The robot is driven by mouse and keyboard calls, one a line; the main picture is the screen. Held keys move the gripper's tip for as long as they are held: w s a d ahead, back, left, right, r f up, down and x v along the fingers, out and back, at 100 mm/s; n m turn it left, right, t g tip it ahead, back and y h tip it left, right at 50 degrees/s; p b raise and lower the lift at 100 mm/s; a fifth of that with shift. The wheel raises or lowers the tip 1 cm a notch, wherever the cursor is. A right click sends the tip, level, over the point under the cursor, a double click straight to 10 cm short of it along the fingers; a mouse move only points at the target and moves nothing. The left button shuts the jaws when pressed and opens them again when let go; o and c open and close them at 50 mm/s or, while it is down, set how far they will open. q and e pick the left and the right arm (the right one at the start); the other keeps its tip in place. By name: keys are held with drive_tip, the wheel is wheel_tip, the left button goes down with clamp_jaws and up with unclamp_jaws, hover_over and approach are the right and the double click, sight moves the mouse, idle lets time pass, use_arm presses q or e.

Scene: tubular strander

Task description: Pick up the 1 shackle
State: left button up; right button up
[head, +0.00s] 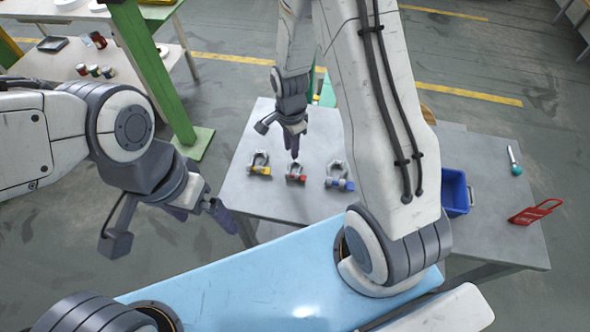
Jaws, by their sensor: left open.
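Three grey shackles stand in a row on the grey table (262,198). The left one has a yellow pin (259,163), the middle one a red pin (296,173), the right one a blue pin (339,175). My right gripper (294,154) points down at the middle shackle, its tips at or just above the bow. Whether it touches is unclear, and its fingers are too small to tell open from shut. My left gripper (198,211) is open and empty, left of the table's edge and away from the shackles.
A blue bin (455,193), a red tag-shaped item (535,212) and a teal-ended tool (515,162) are at the table's right. A green post (155,75) stands at the left beside a bench (130,85) with small cans. My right arm hides the table's middle.

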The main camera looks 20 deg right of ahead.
sight(292, 162)
drive_tip(key=shift+f, duration=0.35)
wheel_tip(292, 162, down, 3)
drive_tip(key=shift+s+f+p, duration=0.1)
drive_tip(key=shift+f+p, duration=0.05)
drive_tip(key=shift+p, duration=0.55)
drive_tip(key=shift+f, duration=0.55)
clamp_jaws()
